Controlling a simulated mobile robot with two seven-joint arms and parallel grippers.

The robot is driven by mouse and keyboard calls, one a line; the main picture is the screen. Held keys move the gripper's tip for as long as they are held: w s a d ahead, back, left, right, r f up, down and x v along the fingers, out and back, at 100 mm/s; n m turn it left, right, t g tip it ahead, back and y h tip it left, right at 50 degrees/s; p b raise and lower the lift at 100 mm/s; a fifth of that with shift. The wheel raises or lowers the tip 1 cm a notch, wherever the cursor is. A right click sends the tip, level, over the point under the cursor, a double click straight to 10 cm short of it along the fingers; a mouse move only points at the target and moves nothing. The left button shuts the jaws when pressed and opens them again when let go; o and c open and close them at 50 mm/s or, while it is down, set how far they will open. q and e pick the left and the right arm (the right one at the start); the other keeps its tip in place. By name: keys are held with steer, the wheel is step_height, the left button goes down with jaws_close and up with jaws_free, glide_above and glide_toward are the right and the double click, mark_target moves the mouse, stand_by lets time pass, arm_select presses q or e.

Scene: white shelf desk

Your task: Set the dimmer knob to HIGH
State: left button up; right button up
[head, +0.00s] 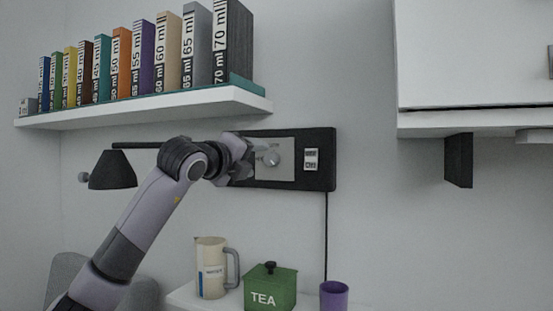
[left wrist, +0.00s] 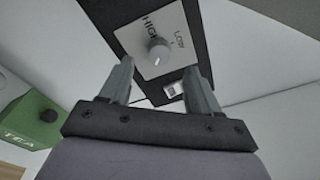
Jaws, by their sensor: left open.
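The dimmer knob (head: 271,158) is a small round grey knob on a light plate (head: 286,171), set in a black wall panel (head: 324,165). In the left wrist view the knob (left wrist: 159,55) stands out from the plate, with the word HIGH (left wrist: 151,25) on its left and LOW (left wrist: 180,41) on its right. I cannot tell surely which way the knob points. My left gripper (head: 254,160) is in front of the panel's left part, close to the knob. In the left wrist view its open fingers (left wrist: 159,82) are spread and empty, apart from the knob.
A black lamp (head: 113,171) hangs left of my arm. A shelf (head: 150,105) with several books is above. A pitcher (head: 211,270), a green TEA box (head: 270,289) and a purple cup (head: 334,296) stand below. A cord (head: 326,235) hangs from the panel. A cabinet (head: 470,60) is at right.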

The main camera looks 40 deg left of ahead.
mark_target(268, 159)
arm_select(q)
steer(key=p+x, duration=0.2)
steer(key=x, duration=0.2)
steer(key=shift+w+r, duration=0.1)
steer(key=shift+w, duration=0.3)
steer(key=shift+w+a, duration=0.15)
steer(key=shift+w, duration=0.4)
steer(key=c, duration=1)
